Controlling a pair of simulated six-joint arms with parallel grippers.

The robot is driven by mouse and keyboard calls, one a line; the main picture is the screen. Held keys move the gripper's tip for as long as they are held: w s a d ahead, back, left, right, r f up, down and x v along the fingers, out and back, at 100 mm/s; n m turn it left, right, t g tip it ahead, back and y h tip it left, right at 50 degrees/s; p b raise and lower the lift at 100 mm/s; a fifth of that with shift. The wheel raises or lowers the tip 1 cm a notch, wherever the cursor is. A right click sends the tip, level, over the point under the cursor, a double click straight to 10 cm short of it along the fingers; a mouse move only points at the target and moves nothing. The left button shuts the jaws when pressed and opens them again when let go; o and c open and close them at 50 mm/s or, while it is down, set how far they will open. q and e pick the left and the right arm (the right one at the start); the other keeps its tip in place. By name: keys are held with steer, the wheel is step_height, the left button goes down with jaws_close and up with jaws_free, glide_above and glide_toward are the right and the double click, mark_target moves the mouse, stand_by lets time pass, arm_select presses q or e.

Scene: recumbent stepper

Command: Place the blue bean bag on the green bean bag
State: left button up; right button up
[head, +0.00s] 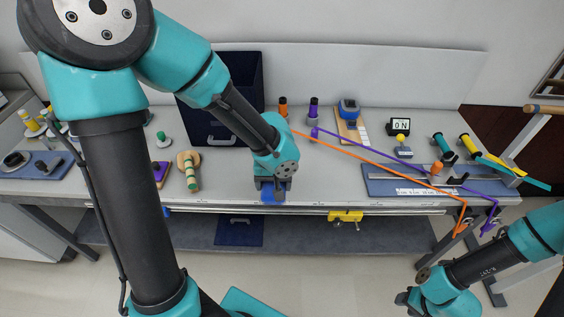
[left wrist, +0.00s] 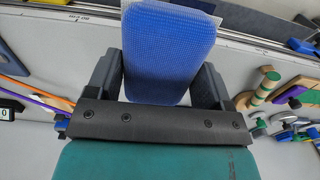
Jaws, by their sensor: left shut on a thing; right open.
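The blue bean bag (head: 269,195) is between the fingers of my left gripper (head: 273,189), near the front edge of the workbench. In the left wrist view the bean bag (left wrist: 168,50) is a textured blue block filling the space between the dark fingers. My left gripper (left wrist: 165,85) is shut on it. I cannot make out a green bean bag in either view; my left arm hides part of the bench. My right gripper (head: 405,299) is open at the lower right, in front of the bench and away from the bean bag.
A dark open bin (head: 228,85) stands at the back. A yellow clamp-like thing (head: 345,217) is below the front edge.

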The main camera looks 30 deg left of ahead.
arm_select(q)
steer(key=w+a+f, duration=0.1)
steer(key=w+a, duration=0.7)
steer(key=w, duration=0.5)
steer(key=shift+f, duration=0.2)
steer(key=shift+w+a+f, duration=0.1)
steer(key=shift+w+a, duration=0.1)
steer(key=shift+w, duration=0.05)
steer(key=shift+f, duration=1.7)
steer(key=shift+f, duration=0.65)
steer(key=o, duration=1.1)
steer(key=shift+c, duration=0.2)
